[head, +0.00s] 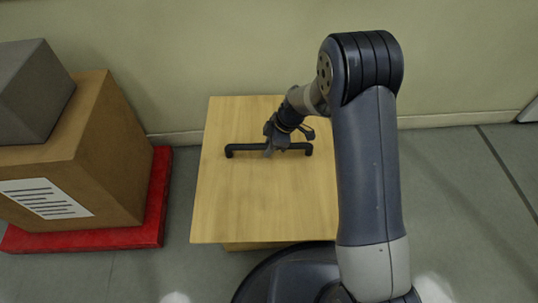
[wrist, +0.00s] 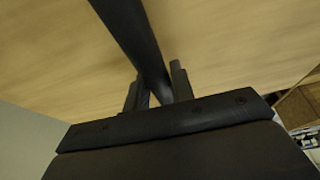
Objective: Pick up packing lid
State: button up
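The packing lid (head: 240,215) is a flat, light wooden square panel with a long dark bar handle (head: 245,148) raised on its top towards the far side. In the wrist view the handle (wrist: 135,35) runs down between the two fingers of my gripper (wrist: 160,90), with little or no gap on either side. My gripper (head: 277,148) also shows in the head view, reaching down onto the middle of the handle. It looks shut on the bar. The wooden surface (wrist: 225,35) fills much of the wrist view behind the fingers. The lower part of the handle is hidden by my gripper.
A wooden body (head: 262,246) shows just under the panel's near edge. On the left, a brown box (head: 118,150) with a white label stands on a red base (head: 158,195), with a grey block (head: 30,90) on top. A wall is close behind. Floor is clear at right.

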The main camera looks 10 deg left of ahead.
grip_shut()
dwell(0.8)
jog(key=shift+r, duration=0.1)
